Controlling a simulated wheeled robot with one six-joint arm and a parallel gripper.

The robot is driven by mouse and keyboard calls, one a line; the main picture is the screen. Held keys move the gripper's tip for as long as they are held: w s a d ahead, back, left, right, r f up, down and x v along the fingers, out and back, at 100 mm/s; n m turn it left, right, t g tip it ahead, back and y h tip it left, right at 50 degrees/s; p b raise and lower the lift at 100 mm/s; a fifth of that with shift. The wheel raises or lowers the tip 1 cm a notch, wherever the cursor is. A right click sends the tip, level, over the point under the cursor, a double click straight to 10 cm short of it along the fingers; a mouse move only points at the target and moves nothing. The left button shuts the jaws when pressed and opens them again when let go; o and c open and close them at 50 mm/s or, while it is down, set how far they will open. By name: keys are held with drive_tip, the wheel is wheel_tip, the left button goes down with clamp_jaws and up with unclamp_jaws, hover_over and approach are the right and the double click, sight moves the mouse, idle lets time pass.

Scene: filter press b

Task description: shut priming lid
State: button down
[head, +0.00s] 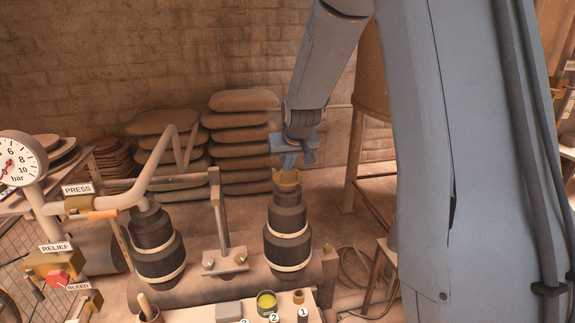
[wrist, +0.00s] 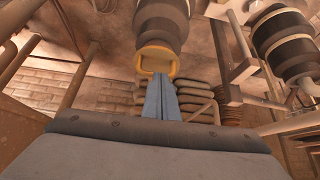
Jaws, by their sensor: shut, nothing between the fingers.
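The brass-yellow priming fitting (head: 288,182) sits on top of the right-hand dark, banded pump body (head: 288,225). In the wrist view, its yellow rim (wrist: 143,62) surrounds a dull tan face. I cannot tell which part is the lid or how far open it stands. My gripper (head: 290,165) points down just above the fitting. In the wrist view, my gripper (wrist: 166,76) has its blue fingers together, with their tips at the lower right edge of the yellow rim. Whether they touch it I cannot tell. The fingers hide part of the fitting.
A second banded pump body (head: 154,245) stands to the left, with an upright lever (head: 219,210) between the two. A pipe and a pressure gauge (head: 17,158) are farther left. Stacked sacks (head: 240,135) lie behind. A bench with a yellow-filled tin (head: 266,302) is in front.

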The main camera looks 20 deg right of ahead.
drive_tip(key=shift+s+f+g, duration=0.15)
drive_tip(key=shift+s+f, duration=0.2)
drive_tip(key=shift+f, duration=0.25)
drive_tip(key=shift+s+f+g, duration=0.15)
drive_tip(key=shift+s+f, duration=0.2)
drive_tip(key=shift+f, duration=0.2)
wheel_tip(320, 180, up, 6)
drive_tip(key=w+p, duration=0.2)
drive_tip(key=p, duration=0.2)
drive_tip(key=s+a+f+g+b, duration=0.1)
drive_tip(key=s+a+f+g, duration=0.1)
drive_tip(key=s, duration=0.8)
drive_tip(key=s+a+f+g+b, duration=0.1)
drive_tip(key=s+f, duration=0.3)
drive_tip(key=s, duration=0.7)
drive_tip(key=s+a+f+n+g+b, duration=0.1)
drive_tip(key=s+a+f+g, duration=0.1)
drive_tip(key=s, duration=0.9)
drive_tip(key=shift+a+f+g+y, duration=0.3)
drive_tip(key=shift+a+f+y, duration=0.1)
drive_tip(key=shift+a+f, duration=0.5)
drive_tip(key=shift+s+a, duration=0.1)
drive_tip(key=shift+a, duration=0.05)
